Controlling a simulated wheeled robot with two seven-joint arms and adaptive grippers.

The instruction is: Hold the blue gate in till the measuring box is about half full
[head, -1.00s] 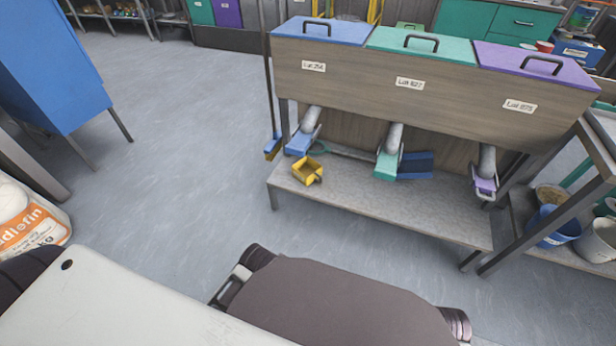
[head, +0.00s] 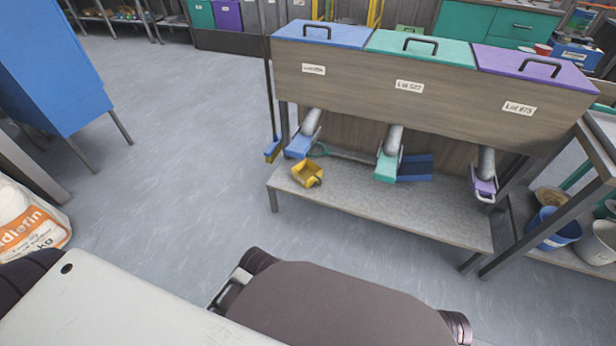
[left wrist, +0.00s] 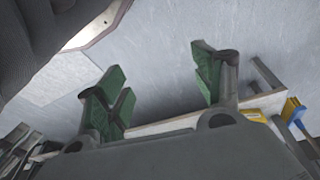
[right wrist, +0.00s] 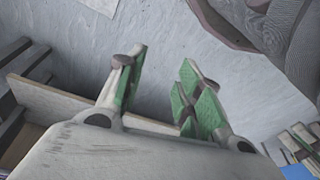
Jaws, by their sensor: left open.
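The yellow measuring box (head: 307,172) sits on the grey shelf (head: 400,208) under the hoppers, in the head view. The blue gate (head: 299,146) is at the lower end of the left spout, just above and behind the box. How full the box is cannot be made out. Neither gripper shows in the head view. My left gripper (left wrist: 160,80) is open and empty in the left wrist view, with green finger pads apart. My right gripper (right wrist: 158,75) is open and empty in the right wrist view. Both are away from the gate and the box.
Green (head: 387,165) and purple (head: 485,187) gates hang further right. A blue dustpan-like piece (head: 416,166) lies beside the green one. A blue-and-yellow brush (head: 273,149) leans at the shelf's left end. Buckets (head: 556,228) stand at the right. The floor (head: 170,180) left of the shelf is clear.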

